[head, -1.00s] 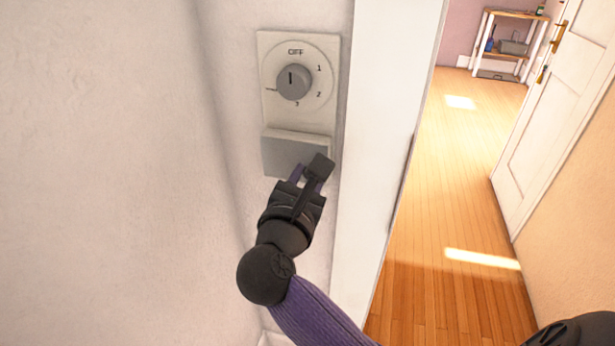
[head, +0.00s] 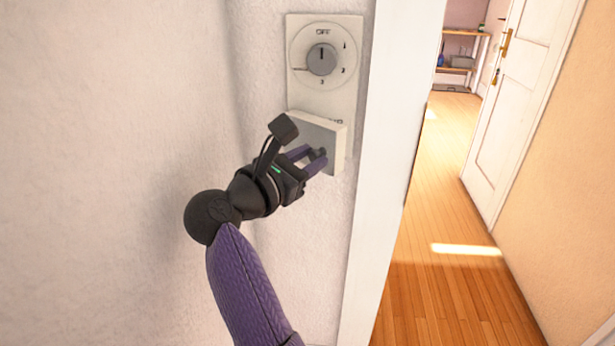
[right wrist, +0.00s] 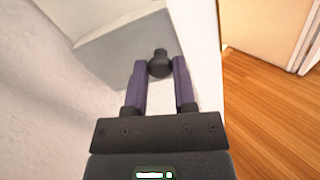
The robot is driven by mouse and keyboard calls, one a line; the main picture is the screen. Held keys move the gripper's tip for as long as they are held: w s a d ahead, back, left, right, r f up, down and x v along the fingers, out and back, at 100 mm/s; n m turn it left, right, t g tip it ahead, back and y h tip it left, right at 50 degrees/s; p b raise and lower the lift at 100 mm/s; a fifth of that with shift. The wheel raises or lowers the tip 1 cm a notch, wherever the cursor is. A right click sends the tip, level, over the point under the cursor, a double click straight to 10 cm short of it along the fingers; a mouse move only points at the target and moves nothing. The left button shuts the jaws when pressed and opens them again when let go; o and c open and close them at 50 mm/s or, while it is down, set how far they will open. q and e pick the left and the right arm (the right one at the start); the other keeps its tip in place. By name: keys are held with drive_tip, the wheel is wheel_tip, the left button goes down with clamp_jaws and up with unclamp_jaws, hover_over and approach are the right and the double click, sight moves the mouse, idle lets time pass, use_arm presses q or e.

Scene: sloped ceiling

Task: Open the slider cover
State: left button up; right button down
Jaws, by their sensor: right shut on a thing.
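The slider cover (head: 333,150) is a pale grey block on the lower part of a white wall plate (head: 297,90). It covers the plate's lower end, and a bit of dark lettering shows just above it. My right gripper (head: 314,160) is at the cover's front face, shut on its small dark knob (right wrist: 159,65). In the right wrist view the cover (right wrist: 115,50) lies behind the purple fingers, one on each side of the knob. A grey round dial (head: 322,60) above has its mark towards OFF. My left gripper is out of view.
A white door frame (head: 385,150) stands close to the right of the plate. Beyond it are a wooden floor (head: 440,200), a white door (head: 505,110) and a shelf (head: 460,50). The textured wall (head: 120,120) to the left is bare.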

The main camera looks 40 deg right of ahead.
drive_tip(key=shift+w+a+f+m+g+b, duration=0.1)
drive_tip(key=shift+a+m+g+b, duration=0.05)
drive_tip(key=shift+m+g+b, duration=0.15)
drive_tip(key=shift+a, duration=0.1)
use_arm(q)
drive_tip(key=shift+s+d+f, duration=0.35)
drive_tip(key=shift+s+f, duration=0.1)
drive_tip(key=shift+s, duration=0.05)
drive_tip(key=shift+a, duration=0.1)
use_arm(e)
drive_tip(key=shift+c, duration=2.2)
unclamp_jaws()
use_arm(q)
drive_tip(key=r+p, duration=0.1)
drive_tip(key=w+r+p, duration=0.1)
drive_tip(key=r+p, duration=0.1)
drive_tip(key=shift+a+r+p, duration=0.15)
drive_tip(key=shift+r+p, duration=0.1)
drive_tip(key=shift+p, duration=0.05)
use_arm(e)
wheel_tip(320, 180, up, 10)
drive_tip(key=shift+r, duration=0.1)
